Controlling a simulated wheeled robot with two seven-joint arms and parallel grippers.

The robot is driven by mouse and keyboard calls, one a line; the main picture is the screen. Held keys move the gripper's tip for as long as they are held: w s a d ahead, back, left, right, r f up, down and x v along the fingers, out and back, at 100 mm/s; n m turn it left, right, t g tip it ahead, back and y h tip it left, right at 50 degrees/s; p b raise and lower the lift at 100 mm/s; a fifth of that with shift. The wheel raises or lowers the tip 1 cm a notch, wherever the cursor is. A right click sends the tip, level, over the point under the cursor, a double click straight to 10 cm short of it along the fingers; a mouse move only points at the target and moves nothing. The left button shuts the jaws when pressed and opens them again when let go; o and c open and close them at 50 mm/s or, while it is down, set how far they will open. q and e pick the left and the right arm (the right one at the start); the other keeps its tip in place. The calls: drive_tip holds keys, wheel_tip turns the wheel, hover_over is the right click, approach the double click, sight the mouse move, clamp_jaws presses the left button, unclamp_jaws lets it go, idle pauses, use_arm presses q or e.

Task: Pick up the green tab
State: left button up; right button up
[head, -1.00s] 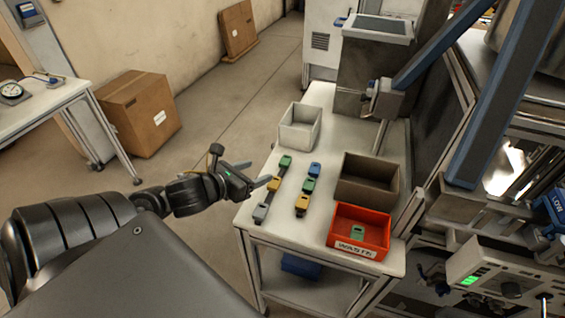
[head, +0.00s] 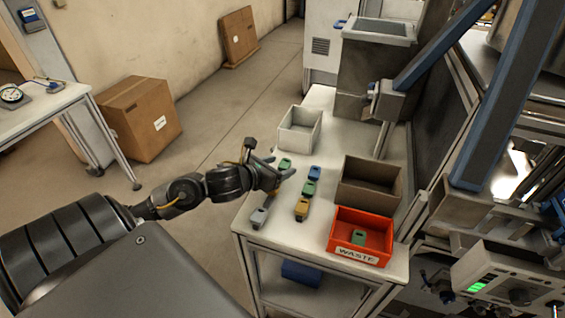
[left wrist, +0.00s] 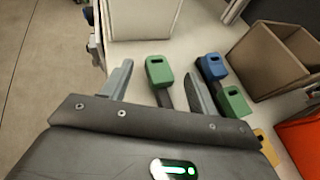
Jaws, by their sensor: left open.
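A green tab (head: 285,163) with a dark slot lies at the far end of the left row on the white cart. In the left wrist view this green tab (left wrist: 159,68) shows between the two fingers, just beyond their tips, apart from them. My left gripper (head: 281,167) is open and empty. A second green tab (head: 309,188) lies in the right row, between a blue tab (head: 314,173) and a yellow tab (head: 302,208). A third green tab (head: 359,237) lies in the red waste bin (head: 345,251). My right gripper is out of view.
A grey tab (head: 259,217) lies at the near end of the left row. A white box (head: 300,130) stands behind the rows, a brown box (head: 370,180) to their right. The cart top (head: 280,235) is bare near its front edge.

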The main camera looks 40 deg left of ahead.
use_arm(q)
drive_tip(key=shift+w+f, duration=0.1)
drive_tip(key=shift+w, duration=0.1)
drive_tip(key=c, duration=1.2)
drive_tip(key=shift+r, duration=0.35)
drive_tip(key=r, duration=0.1)
drive_tip(key=d+r, duration=0.1)
drive_tip(key=r, duration=0.1)
drive_tip(key=d+r+p, duration=0.1)
drive_tip(key=r, duration=0.1)
drive_tip(key=shift+s+r, duration=0.15)
drive_tip(key=shift+s, duration=0.05)
drive_tip(key=s+d+r+p, duration=0.2)
drive_tip(key=d+r+p, duration=0.5)
drive_tip(key=d+p, duration=0.2)
drive_tip(key=shift+s+d, duration=0.4)
drive_tip(key=shift+d, duration=0.95)
